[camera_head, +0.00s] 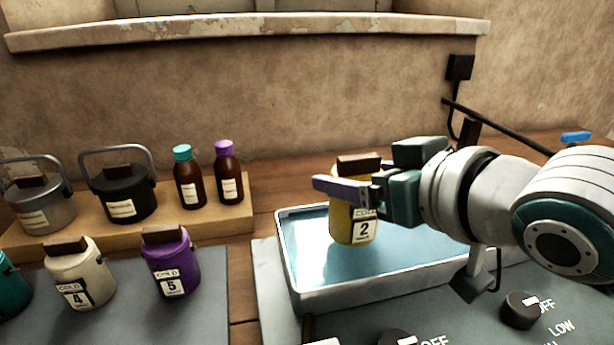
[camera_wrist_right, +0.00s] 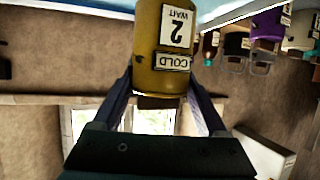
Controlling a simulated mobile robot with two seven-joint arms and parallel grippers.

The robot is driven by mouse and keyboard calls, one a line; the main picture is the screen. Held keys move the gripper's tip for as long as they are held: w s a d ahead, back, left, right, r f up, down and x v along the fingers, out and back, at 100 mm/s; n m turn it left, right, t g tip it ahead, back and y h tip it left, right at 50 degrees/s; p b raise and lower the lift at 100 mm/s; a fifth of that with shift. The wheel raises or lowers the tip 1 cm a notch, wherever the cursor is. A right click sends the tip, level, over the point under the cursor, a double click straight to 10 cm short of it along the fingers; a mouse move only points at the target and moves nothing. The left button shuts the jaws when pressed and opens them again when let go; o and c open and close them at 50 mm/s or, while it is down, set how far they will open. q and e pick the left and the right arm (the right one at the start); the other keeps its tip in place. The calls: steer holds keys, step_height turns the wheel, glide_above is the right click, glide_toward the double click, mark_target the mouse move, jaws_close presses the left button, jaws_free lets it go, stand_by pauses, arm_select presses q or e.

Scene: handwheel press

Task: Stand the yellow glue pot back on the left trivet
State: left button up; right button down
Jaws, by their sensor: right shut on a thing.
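The yellow glue pot (camera_head: 345,222), labelled "COLD 2", is upright with a dark block on its lid. My right gripper (camera_head: 347,188) comes in from the right and is shut on the pot's upper part. In the right wrist view, the yellow pot (camera_wrist_right: 162,60) is between the two fingers of my right gripper (camera_wrist_right: 160,95). The pot shows over the water bath (camera_head: 290,265), a pale rectangular tray with blue water; I cannot tell whether its base touches the water. No trivet can be made out. My left gripper is not in view.
A cream pot (camera_head: 80,280) and a purple pot (camera_head: 172,265) stand on a grey mat (camera_head: 205,310) at left. Behind, a wooden board (camera_head: 235,222) holds two handled pots and two brown bottles. Control knobs (camera_head: 522,310) sit in front of the bath.

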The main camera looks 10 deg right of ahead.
mark_target(353, 206)
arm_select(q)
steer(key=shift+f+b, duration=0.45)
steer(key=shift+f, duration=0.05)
arm_select(e)
steer(key=shift+f, duration=1.9)
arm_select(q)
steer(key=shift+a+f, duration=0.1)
arm_select(e)
steer(key=shift+f, duration=0.1)
jaws_free()
steer(key=shift+f, duration=0.15)
